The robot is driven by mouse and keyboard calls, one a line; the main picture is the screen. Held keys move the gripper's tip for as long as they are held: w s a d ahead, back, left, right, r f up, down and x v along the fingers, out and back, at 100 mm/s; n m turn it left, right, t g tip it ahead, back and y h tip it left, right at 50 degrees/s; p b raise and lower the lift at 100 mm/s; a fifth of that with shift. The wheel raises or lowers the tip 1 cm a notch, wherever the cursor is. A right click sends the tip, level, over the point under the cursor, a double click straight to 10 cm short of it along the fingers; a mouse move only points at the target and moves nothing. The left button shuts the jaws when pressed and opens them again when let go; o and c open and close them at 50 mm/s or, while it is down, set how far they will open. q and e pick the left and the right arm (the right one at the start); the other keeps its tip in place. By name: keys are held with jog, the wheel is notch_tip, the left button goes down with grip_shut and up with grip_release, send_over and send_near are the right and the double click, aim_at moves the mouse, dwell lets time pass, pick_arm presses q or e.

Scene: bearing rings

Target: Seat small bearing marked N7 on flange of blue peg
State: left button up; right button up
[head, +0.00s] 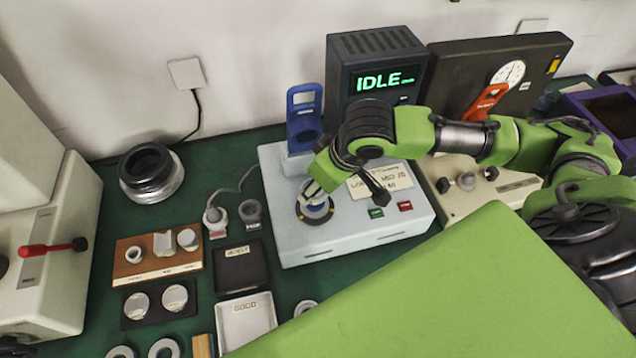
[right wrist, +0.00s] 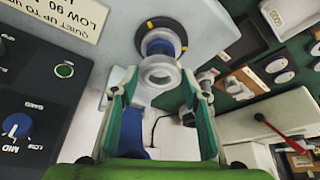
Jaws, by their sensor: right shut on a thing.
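My right gripper (head: 314,190) reaches down from the right arm over the light grey machine box (head: 290,235). In the right wrist view, its fingers (right wrist: 158,88) are shut on a pale metal bearing ring (right wrist: 160,73). No N7 mark can be read on it. The blue peg (right wrist: 158,44) shows just behind the ring, with a dark flange collar (right wrist: 178,27) with yellow marks around its base. The ring is in line with the peg, and I cannot tell whether they touch. In the head view the gripper partly covers the peg and collar (head: 301,214). My left gripper is not in view.
A blue upright bracket (head: 303,128) and a dark unit reading IDLE (head: 375,62) stand behind. A wooden holder (head: 128,270) with rings, a black tray (head: 240,266) and a white tray (head: 246,320) lie left. My green arm part covers the lower right.

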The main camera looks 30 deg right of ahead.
aim_at(318, 195)
jog(key=shift+f+b, duration=0.45)
jog(key=shift+f, duration=1.05)
jog(key=o, duration=1.4)
jog(key=shift+c, duration=0.2)
jog(key=v, duration=1.2)
